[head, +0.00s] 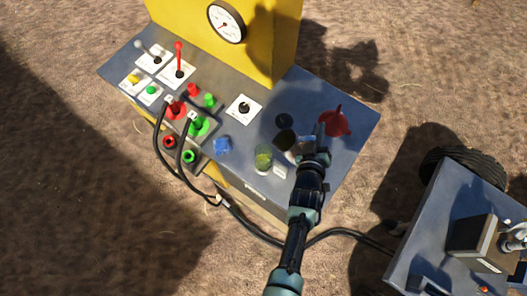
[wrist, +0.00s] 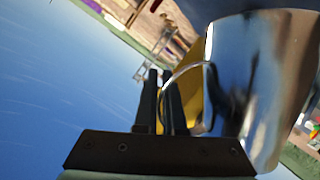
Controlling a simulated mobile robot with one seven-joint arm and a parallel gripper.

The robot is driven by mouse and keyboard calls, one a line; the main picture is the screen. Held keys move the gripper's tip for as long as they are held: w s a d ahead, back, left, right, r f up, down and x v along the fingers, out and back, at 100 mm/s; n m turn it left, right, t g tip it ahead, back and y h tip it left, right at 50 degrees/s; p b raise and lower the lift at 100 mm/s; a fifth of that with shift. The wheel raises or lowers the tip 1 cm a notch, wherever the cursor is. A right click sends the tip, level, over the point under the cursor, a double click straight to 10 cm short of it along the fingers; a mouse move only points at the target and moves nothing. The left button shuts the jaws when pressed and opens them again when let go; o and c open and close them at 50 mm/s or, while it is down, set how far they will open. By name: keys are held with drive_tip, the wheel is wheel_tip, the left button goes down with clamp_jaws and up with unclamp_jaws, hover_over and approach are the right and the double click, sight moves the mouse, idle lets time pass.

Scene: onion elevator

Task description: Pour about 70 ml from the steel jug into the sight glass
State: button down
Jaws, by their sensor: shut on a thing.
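My gripper (head: 318,133) is over the right part of the grey bench top, and its fingers (wrist: 163,103) also show in the wrist view. It is shut on the handle of the steel jug (wrist: 265,85), whose shiny body fills the right of the wrist view. In the head view the jug's dark mouth (head: 285,140) is left of my gripper, just above and right of the sight glass in the picture. The sight glass (head: 263,157) is a clear cylinder with yellow-green liquid showing in it. I cannot tell the jug's exact tilt or see any stream.
A blue object (head: 222,145) lies left of the sight glass. Levers, knobs and red and green couplings with black hoses fill the bench's left. A yellow panel with a gauge (head: 227,23) stands behind.

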sight(285, 135)
drive_tip(key=a+n+b, duration=0.1)
drive_tip(key=b, duration=0.3)
drive_tip(key=a+n+b, duration=0.1)
drive_tip(key=b, duration=0.4)
drive_tip(key=shift+w+a+r+h, duration=0.1)
drive_tip(key=shift+w+h, duration=0.2)
drive_tip(key=shift+w, duration=0.1)
drive_tip(key=shift+a+r+n+t+h+b, duration=0.2)
drive_tip(key=shift+n+t+h+b, duration=0.15)
drive_tip(key=shift+b, duration=0.4)
drive_tip(key=shift+a+r+n+b, duration=0.3)
drive_tip(key=shift+r+n, duration=0.05)
drive_tip(key=shift+a+r, duration=0.1)
drive_tip(key=shift+r, duration=0.15)
drive_tip(key=shift+s+a+r+n+t+h+b, duration=0.1)
drive_tip(key=shift+a+r+n+t+h+b, duration=0.15)
drive_tip(key=shift+a+n+h+b, duration=0.6)
drive_tip(key=shift+y+b, duration=0.3)
drive_tip(key=shift+b, duration=0.1)
drive_tip(key=shift+s+a+r+n, duration=0.1)
drive_tip(key=shift+a+r+n, duration=0.15)
drive_tip(key=shift+r, duration=0.1)
